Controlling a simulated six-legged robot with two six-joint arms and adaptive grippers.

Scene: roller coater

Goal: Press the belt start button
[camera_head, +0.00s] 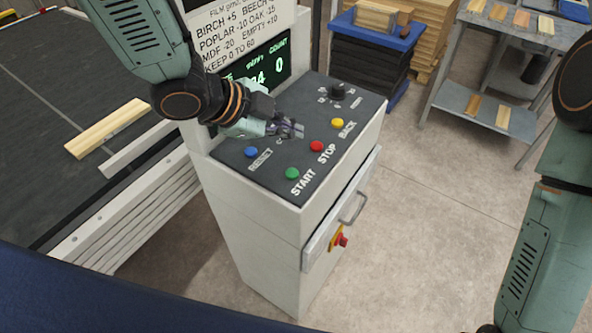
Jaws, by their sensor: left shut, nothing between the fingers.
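The control panel (238,157) is the dark sloped top of a white cabinet. The green button (292,173) labelled START sits near its front edge. A red STOP button (316,146), a yellow BACK button (338,123) and a blue button (251,152) are also on the panel. My left gripper (297,130) is shut and empty. In the picture it lies above the green button, between the blue and red ones; its height over the panel is hard to tell. My right arm shows at the right edge, but its gripper is out of view.
A black knob (337,90) stands at the panel's back. A green-lit display (262,72) is behind my left arm. The belt (60,75) at left carries a wooden board (106,128). The floor to the right is clear.

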